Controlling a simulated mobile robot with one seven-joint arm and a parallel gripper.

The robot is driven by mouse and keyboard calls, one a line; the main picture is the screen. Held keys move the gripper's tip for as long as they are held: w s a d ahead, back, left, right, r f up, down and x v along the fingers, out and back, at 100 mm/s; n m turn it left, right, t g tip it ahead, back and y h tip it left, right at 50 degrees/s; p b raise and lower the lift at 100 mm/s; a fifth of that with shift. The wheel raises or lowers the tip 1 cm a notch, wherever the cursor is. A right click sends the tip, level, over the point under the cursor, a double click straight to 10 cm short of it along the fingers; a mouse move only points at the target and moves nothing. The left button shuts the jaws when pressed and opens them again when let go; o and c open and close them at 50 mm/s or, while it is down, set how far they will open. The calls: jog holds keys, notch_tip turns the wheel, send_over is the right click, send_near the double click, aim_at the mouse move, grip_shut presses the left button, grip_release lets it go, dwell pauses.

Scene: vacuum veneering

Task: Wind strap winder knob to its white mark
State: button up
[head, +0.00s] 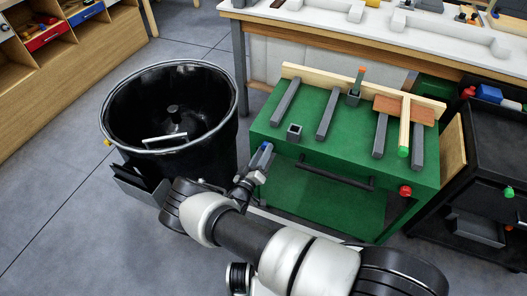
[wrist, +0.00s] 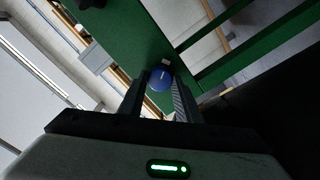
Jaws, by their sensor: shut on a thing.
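The blue knob (wrist: 160,80) sits between the two fingers of my gripper (wrist: 160,98) in the wrist view, at the side of a green bench (wrist: 120,22). My gripper is shut on the knob. A small pale line shows on the knob's face, and a small white mark (wrist: 166,62) shows on the green just past its rim. In the head view my gripper (head: 258,165) reaches the left front corner of the green bench (head: 290,170), where a bit of the blue knob (head: 266,147) shows. The white mark cannot be made out there.
A large black tub (head: 118,145) stands close on the left of my gripper. A black cart (head: 490,150) stands at right and a white-topped workbench (head: 350,38) behind.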

dwell(0.4)
jog(key=o, duration=1.1)
jog(key=shift+c, duration=0.2)
jog(key=shift+s, duration=0.1)
jog(key=p+v, duration=0.1)
jog(key=v, duration=1.6)
jog(key=shift+s+a+r, duration=0.1)
